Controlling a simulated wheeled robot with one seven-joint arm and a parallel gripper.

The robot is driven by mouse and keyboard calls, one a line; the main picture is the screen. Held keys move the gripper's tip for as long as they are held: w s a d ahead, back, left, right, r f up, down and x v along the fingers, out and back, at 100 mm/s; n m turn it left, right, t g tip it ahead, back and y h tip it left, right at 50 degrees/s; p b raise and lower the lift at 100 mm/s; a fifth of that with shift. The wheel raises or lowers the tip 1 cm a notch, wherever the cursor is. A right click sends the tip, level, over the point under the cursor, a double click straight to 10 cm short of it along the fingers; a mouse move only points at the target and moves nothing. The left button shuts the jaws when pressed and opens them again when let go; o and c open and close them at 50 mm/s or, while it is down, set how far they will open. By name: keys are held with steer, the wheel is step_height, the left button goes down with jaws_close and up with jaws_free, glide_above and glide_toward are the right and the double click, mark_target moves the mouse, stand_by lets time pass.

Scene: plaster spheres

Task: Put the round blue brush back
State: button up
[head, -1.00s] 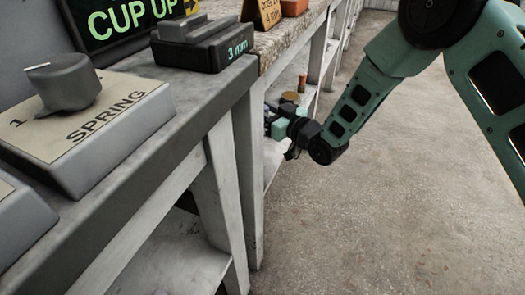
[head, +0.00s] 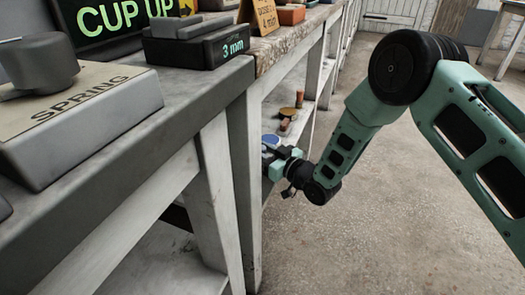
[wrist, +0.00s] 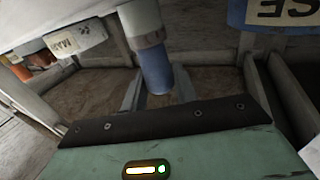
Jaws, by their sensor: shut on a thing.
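The round blue brush shows in the wrist view as an upright blue handle (wrist: 155,68) with a pale grey collar above it. My gripper (wrist: 157,97) has a finger on either side of the handle and is shut on it. In the head view my gripper (head: 270,160) is at the lower shelf beneath the bench, and a small round blue top (head: 270,140) shows just above it. The lower end of the handle is partly hidden by my gripper in the wrist view.
A white bench leg (head: 246,185) stands left of my gripper. Small brown round items (head: 288,113) sit on the shelf beyond it. In the wrist view a paper label (wrist: 78,38) hangs at left and a blue sign (wrist: 275,14) at upper right. The floor (head: 400,225) is clear.

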steer(key=o, duration=0.9)
steer(key=shift+f, duration=0.1)
steer(key=shift+o, duration=0.4)
steer(key=p+v, duration=0.4)
steer(key=v, duration=0.8)
steer(key=s+a+r+g+h, duration=0.2)
steer(key=s+r+g+h, duration=0.35)
steer(key=r, duration=0.25)
steer(key=s+d+r+g+h, duration=0.2)
steer(key=s+d+r, duration=0.1)
steer(key=s, duration=0.5)
steer(key=s+d+r+m+g+h, duration=0.1)
steer(key=s+d+r+g+h, duration=0.1)
steer(key=s, duration=0.7)
steer(key=s+d+r+g+h, duration=0.2)
steer(key=s+d+r+h, duration=0.1)
steer(key=s, duration=0.5)
steer(key=shift+s+d+r+m, duration=0.35)
steer(key=shift+d+r+m, duration=0.05)
steer(key=shift+d, duration=0.35)
steer(key=shift+g, duration=0.25)
